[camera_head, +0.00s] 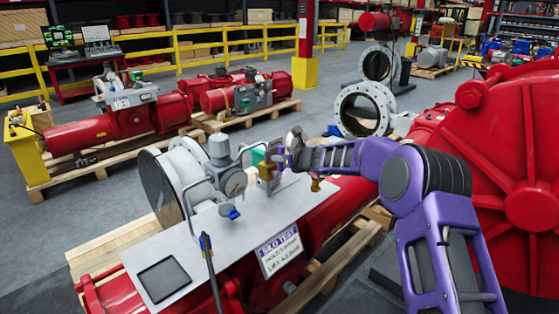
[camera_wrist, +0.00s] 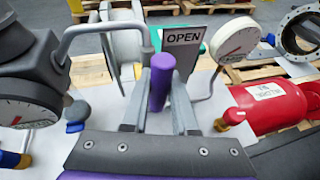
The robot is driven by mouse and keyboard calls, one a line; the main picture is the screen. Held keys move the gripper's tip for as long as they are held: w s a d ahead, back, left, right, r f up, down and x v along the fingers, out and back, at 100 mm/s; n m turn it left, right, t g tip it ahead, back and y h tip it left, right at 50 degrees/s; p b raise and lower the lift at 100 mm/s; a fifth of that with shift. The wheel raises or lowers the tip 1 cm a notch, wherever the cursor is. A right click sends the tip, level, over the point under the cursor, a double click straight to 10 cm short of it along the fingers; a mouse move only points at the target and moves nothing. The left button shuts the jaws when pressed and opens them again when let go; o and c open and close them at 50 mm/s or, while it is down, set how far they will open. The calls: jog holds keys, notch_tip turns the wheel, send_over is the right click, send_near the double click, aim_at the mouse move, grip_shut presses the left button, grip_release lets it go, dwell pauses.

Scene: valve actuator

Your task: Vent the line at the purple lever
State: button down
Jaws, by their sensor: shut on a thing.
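The purple lever (camera_wrist: 158,97) stands upright in the middle of the wrist view, a short round bar. My gripper (camera_wrist: 161,76) has one grey finger on each side of it and is shut on it. An OPEN sign (camera_wrist: 183,37) stands just behind and to the right of the lever. In the head view my purple arm reaches in from the right, and its end is over the grey panel (camera_head: 150,245) on the red actuator. The lever cannot be made out in the head view, and its base is hidden in the wrist view.
A dial gauge (camera_wrist: 235,38) is right of my gripper, and another gauge (camera_wrist: 25,108) with bent piping is close on the left. A red cylinder (camera_wrist: 268,105) lies to the right.

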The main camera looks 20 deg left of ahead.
dwell(0.5)
jog(key=c, duration=0.7)
grip_release()
jog(key=shift+s+d, duration=0.1)
jog(key=shift+s+d+r, duration=0.1)
jog(key=shift+d, duration=0.1)
jog(key=b+v, duration=0.3)
jog(key=v, duration=1.3)
jog(key=shift+s+d+r, duration=0.1)
jog(key=shift+s+r, duration=0.1)
jog(key=shift+s, duration=0.15)
